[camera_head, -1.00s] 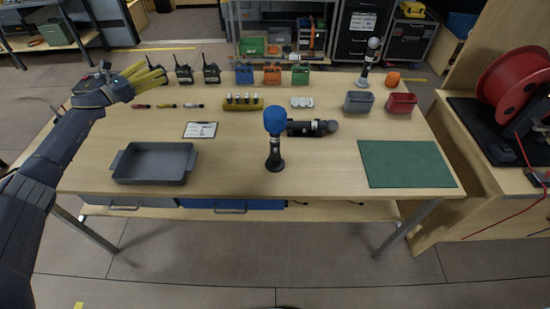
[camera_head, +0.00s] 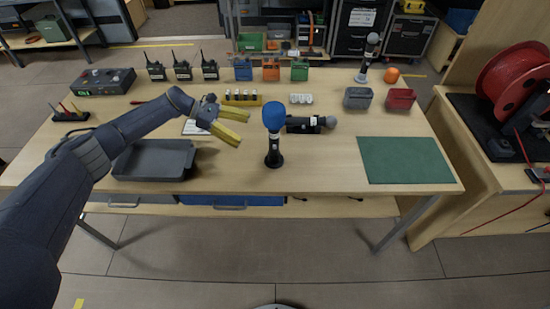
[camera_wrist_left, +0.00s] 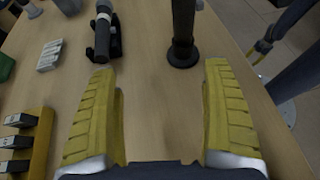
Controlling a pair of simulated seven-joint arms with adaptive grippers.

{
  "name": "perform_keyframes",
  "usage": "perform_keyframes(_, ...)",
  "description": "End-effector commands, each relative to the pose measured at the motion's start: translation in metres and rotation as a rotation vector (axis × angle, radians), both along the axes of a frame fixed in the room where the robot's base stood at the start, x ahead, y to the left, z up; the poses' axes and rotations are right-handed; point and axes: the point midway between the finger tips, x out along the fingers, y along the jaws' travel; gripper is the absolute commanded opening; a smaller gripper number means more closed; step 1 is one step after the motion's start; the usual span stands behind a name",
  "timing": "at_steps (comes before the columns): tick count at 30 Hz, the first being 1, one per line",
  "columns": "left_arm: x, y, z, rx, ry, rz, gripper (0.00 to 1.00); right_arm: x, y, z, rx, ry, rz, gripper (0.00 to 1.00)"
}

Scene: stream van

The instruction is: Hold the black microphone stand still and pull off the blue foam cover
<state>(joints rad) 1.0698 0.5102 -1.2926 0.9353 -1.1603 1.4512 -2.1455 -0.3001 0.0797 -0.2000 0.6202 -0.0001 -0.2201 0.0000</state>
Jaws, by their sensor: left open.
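The black microphone stand (camera_head: 273,152) stands upright near the front middle of the table. The blue foam cover (camera_head: 274,116) sits on its top. My left gripper (camera_head: 238,127), with yellow fingers, is to the left of the stand, apart from it, open and empty. In the left wrist view, the stand's lower part and round base (camera_wrist_left: 183,50) show beyond and between the open yellow fingers (camera_wrist_left: 163,110); the foam cover is out of that view. My right gripper is not in the head view; an arm part shows at the right edge of the left wrist view.
A black microphone (camera_head: 312,124) lies just behind the stand and also shows in the left wrist view (camera_wrist_left: 102,35). A grey tray (camera_head: 125,172) is at the left, partly behind my arm. A green mat (camera_head: 405,160) lies at the right. A battery holder (camera_head: 242,99) stands behind my gripper.

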Motion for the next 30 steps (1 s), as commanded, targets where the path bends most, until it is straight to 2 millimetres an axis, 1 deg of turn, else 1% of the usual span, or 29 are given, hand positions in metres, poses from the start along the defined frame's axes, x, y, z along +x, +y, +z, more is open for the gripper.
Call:
perform_keyframes(3, -0.015, -0.01, -0.01, 0.04, 0.013, -0.077, 0.83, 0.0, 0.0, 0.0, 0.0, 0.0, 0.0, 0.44)
perform_keyframes(7, -0.026, -0.015, -0.016, 0.066, 0.022, -0.127, 0.83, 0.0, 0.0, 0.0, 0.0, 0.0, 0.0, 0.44)
perform_keyframes(14, -0.034, -0.027, -0.025, 0.077, 0.027, -0.151, 0.83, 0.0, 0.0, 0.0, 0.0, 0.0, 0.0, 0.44)
perform_keyframes(30, -0.05, -0.08, -0.055, 0.076, 0.026, -0.149, 0.83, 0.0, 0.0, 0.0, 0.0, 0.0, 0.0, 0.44)
